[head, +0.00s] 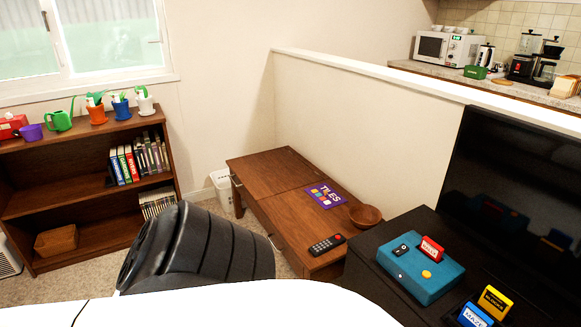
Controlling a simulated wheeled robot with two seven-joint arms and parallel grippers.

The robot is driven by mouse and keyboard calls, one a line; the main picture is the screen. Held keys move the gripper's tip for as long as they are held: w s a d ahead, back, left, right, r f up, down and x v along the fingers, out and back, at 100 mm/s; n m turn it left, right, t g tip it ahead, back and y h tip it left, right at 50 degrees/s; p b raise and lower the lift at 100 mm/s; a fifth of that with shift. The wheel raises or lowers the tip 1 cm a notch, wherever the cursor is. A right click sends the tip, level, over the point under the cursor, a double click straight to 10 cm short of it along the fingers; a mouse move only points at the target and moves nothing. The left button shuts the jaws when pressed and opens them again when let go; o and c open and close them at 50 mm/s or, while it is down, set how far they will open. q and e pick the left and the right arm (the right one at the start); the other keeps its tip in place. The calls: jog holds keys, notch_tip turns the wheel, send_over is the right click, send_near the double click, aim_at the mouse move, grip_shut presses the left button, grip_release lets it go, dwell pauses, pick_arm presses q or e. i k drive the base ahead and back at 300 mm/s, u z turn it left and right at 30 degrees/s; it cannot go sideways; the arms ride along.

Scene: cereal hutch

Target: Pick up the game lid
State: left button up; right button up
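A flat purple piece with white lettering that looks like "TILES" and coloured squares (326,195) lies on the low wooden table (275,190). It looks like the game lid, but I cannot tell whether a box is under it. It lies near the table's wall side, apart from the bowl. Neither of my grippers shows in the head view. A dark ribbed part of my arm and a white part of my body fill the lower left and bottom.
A wooden bowl (365,215) and a black remote (327,245) are on the same table. A dark stand (368,270) at right holds a teal console (421,270) and a TV (520,190). A white bin (221,188) stands behind the table. A bookshelf (90,200) is at left.

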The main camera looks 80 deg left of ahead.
aim_at(325, 195)
jog(key=u, duration=3.15)
jog(key=i, duration=3.1)
jog(key=z, duration=3.05)
